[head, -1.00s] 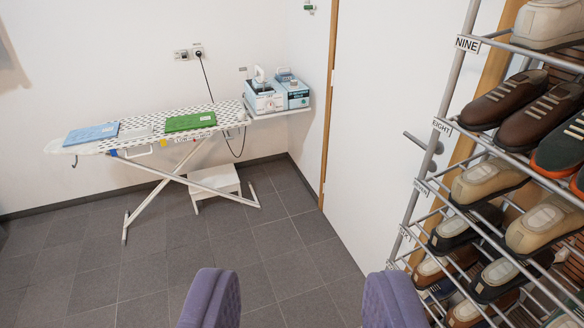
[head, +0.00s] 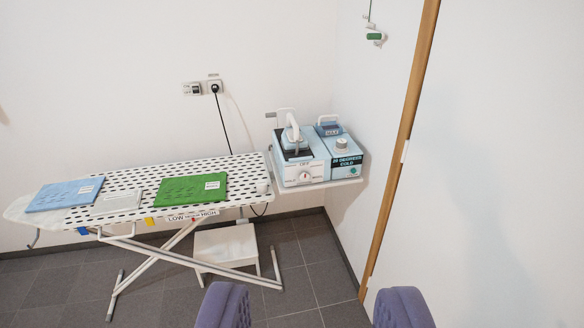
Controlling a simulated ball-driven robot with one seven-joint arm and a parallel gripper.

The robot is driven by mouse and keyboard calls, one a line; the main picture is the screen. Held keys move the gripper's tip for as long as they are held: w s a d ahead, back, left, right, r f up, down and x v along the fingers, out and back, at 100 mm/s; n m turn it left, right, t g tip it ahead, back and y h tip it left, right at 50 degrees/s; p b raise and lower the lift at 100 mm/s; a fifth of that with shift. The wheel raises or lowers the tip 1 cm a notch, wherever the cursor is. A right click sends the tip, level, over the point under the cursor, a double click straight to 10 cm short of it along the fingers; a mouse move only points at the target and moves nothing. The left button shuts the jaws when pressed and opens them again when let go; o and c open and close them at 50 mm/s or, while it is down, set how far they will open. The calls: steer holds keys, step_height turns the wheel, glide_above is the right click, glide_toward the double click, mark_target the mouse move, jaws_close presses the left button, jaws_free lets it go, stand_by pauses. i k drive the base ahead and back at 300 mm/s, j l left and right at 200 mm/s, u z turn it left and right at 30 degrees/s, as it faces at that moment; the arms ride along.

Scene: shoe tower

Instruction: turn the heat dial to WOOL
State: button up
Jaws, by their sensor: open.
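The steam station (head: 300,155) is a light blue and white box with an iron on top. It stands on a shelf at the right end of the ironing board (head: 130,208). A round white dial (head: 305,176) with a red mark sits on its front, with OFF printed just above. The other dial markings are too small to read; I cannot make out WOOL. A second blue box (head: 345,160) beside it carries a grey knob on top and a dark label on its front. My gripper (head: 310,312) is open and empty at the bottom edge, well short of the board.
Blue, white and green (head: 192,189) folded cloths or packets lie on the board. A white step stool (head: 226,247) stands below it. A wooden door frame (head: 400,150) is at right. Grey tiled floor in front is clear.

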mark_target(304, 176)
steer(key=i+u, duration=0.1)
steer(key=i, duration=0.5)
steer(key=i+l+u, duration=0.1)
steer(key=i, duration=0.5)
steer(key=i+l+u, duration=0.1)
steer(key=i, duration=0.45)
steer(key=i+l+u, duration=0.15)
steer(key=i, duration=0.45)
